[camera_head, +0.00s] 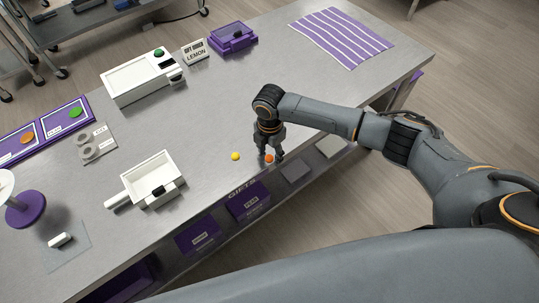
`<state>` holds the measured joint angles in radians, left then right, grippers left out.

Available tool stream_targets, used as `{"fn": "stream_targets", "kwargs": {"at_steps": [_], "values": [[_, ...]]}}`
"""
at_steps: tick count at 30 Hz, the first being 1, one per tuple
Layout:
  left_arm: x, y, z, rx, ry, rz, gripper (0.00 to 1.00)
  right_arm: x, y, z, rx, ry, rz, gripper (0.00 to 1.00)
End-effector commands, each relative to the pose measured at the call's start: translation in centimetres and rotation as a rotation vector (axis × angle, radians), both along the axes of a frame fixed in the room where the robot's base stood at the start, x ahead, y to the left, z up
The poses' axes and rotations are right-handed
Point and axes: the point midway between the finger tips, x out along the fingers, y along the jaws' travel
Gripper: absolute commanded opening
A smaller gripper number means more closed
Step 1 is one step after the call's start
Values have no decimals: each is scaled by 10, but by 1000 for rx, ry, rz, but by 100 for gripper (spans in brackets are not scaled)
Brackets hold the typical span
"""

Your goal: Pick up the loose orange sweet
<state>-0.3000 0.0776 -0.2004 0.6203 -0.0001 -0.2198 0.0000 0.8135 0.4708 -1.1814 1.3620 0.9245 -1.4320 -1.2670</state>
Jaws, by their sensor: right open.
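The loose orange sweet (269,158) lies on the steel table near its front edge. My right gripper (270,154) points down right at it, and its fingers are open around or just beside the sweet; I cannot tell whether they touch it. Part of the sweet shows between or in front of the fingers. A yellow sweet (236,156) lies on the table a little to the left of the gripper. My left gripper is not in view.
A white handled tray (150,180) stands left of the sweets. A striped purple mat (342,36) lies back right. Purple boxes (247,201) sit on the shelf below the front edge.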

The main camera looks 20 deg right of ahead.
Motion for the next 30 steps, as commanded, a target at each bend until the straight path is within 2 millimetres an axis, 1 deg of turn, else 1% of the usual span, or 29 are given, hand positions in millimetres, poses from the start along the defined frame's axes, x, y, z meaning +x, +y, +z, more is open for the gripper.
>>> {"fn": "stream_targets", "kwargs": {"at_steps": [7,8,9,11,13,14,19,20,26,27,30], "values": [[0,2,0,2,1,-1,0,0,0,-3,0,0,0,52],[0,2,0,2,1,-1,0,0,0,-3,0,0,0,48],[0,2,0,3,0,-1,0,0,0,-2,0,0,0,40],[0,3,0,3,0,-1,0,0,0,-2,0,0,0,30],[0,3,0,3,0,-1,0,0,0,-2,0,0,0,17],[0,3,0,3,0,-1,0,0,0,-2,0,-1,0,15],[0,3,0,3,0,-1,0,0,0,-2,0,-1,0,14],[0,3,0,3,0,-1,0,0,0,-2,0,-1,0,12],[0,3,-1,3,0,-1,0,0,0,-1,0,-1,0,12],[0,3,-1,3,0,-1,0,1,0,0,1,-2,0,9],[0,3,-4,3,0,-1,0,1,0,6,1,-3,0,9]]}}
